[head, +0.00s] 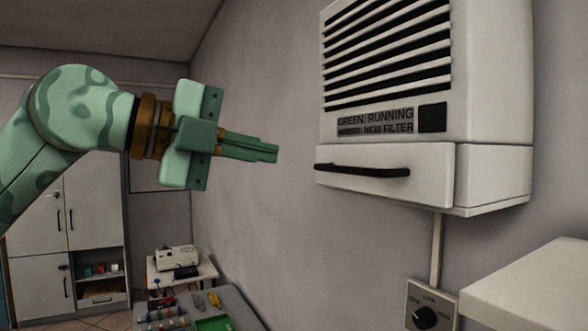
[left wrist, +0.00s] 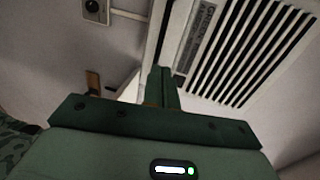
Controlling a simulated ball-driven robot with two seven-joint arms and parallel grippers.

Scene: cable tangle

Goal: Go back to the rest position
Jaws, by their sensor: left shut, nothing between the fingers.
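My left gripper (head: 277,153) is raised in the air on the left of the head view, its fingers pointing right. The fingers are shut together with nothing between them. In the left wrist view the shut fingers (left wrist: 161,75) point toward the wall unit. The fingertips are to the left of the wall unit's lower drawer and look apart from it. My right gripper is in neither view.
A white wall unit (head: 465,60) with black slats has a drawer with a black handle (head: 362,171). Below it are a dial box (head: 430,309) and a white ledge (head: 545,285). A cabinet (head: 37,275) and a cluttered bench (head: 240,307) stand lower left.

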